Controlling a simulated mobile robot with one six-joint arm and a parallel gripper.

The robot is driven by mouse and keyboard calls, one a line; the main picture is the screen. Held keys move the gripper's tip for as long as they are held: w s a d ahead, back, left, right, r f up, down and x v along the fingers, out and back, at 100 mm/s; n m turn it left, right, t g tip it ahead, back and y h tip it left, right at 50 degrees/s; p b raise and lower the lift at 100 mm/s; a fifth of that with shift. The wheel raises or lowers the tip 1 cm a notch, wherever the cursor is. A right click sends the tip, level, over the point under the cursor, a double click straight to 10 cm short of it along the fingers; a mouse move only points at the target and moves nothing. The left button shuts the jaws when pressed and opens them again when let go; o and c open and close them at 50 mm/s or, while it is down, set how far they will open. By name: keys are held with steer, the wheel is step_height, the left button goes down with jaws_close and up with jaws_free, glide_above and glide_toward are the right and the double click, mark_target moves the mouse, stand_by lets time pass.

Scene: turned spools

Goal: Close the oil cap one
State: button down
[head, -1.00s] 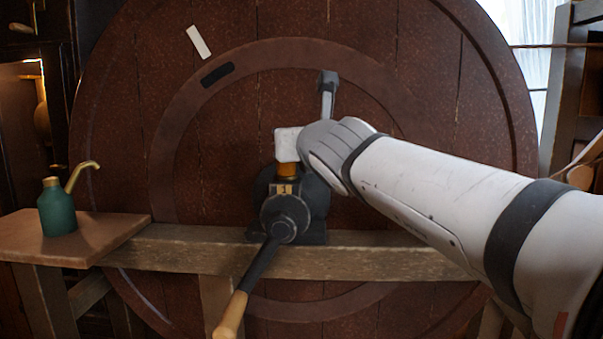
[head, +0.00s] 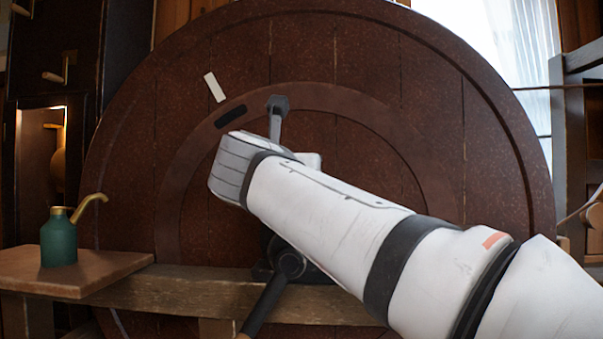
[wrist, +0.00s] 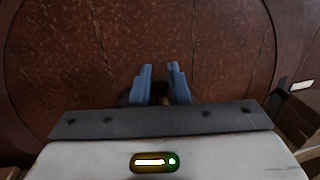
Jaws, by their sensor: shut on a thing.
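My gripper (wrist: 160,68) shows in the wrist view as two blue fingers with a narrow gap, pointing at the big brown wheel. A small brass-coloured bit (wrist: 163,99) shows low between the fingers; I take it as oil cap one, which the gripper is shut on. In the head view my wrist and arm cover the cap, its number plate and most of the dark bearing block (head: 285,266). I cannot tell how the cap sits or how far it is turned.
The large wooden wheel (head: 370,130) stands close behind. A dark crank lever (head: 264,305) sticks out below my arm. A grey bracket (head: 277,115) rises above my wrist. A green oil can (head: 58,240) stands on a wooden shelf (head: 75,272) at left. A wooden beam (head: 190,290) runs across.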

steer(key=shift+a+f+m+h, duration=0.1)
steer(key=shift+a+m+h, duration=0.15)
steer(key=shift+m+h, duration=0.45)
steer(key=shift+h, duration=0.4)
steer(key=c, duration=1.5)
jaws_free()
steer(key=shift+o, duration=0.2)
steer(key=shift+p, duration=0.3)
steer(key=p+v, duration=0.1)
steer(key=v, duration=0.7)
steer(key=shift+r, duration=0.2)
